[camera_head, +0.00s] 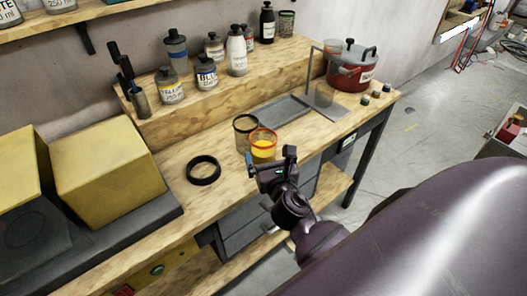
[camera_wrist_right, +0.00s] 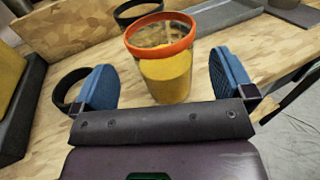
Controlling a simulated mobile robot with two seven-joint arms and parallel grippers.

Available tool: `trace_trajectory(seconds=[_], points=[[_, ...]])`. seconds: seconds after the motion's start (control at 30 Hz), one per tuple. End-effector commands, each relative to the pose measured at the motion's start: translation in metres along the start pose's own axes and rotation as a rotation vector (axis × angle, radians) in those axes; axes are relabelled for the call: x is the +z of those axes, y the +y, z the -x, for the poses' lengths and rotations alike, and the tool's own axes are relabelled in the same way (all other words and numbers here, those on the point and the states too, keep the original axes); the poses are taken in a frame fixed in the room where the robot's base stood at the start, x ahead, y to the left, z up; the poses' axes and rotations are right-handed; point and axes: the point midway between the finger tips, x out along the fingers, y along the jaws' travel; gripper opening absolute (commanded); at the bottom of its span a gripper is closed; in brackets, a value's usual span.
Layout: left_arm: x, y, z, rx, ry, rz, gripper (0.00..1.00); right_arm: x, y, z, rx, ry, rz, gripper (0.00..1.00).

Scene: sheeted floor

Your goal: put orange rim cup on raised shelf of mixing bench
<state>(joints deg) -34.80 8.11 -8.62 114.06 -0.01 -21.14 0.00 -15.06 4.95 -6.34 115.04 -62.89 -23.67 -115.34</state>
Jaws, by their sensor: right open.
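The orange rim cup (camera_head: 263,150), clear with yellow contents, stands upright on the lower bench top near its front edge. It also shows in the right wrist view (camera_wrist_right: 166,76), in the middle. My right gripper (camera_head: 271,163) is open at the cup's near side. In the right wrist view its two blue-padded fingers lie left and right of the cup, with gaps on both sides. The raised shelf (camera_head: 285,56) of the mixing bench (camera_head: 222,161) runs along the wall behind. My left gripper is not in view.
A dark-rimmed cup (camera_head: 243,130) stands close behind the orange one. A black ring (camera_head: 203,170) lies to the left. A grey tray (camera_head: 268,113) and a red pot (camera_head: 351,70) are farther right. Several bottles stand on the shelf, with bare wood between some of them.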

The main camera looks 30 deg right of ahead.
Motion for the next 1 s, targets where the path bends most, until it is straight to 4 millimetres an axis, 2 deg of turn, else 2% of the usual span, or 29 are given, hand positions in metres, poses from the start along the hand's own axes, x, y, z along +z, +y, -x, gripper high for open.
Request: trace_trajectory(seconds=[0.17, 0.5, 0.8, 1.0], points=[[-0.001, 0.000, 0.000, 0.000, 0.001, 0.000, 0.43, -0.001, -0.001, -0.012, 0.000, 0.000, -0.001, 1.00], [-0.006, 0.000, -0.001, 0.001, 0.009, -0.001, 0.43, -0.006, -0.002, -0.051, 0.000, 0.001, -0.002, 1.00], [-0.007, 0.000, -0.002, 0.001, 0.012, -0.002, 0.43, -0.006, -0.002, -0.054, 0.001, 0.001, -0.002, 1.00], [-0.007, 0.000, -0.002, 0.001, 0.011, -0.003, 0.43, -0.006, -0.002, -0.054, 0.001, 0.001, -0.002, 0.69]])
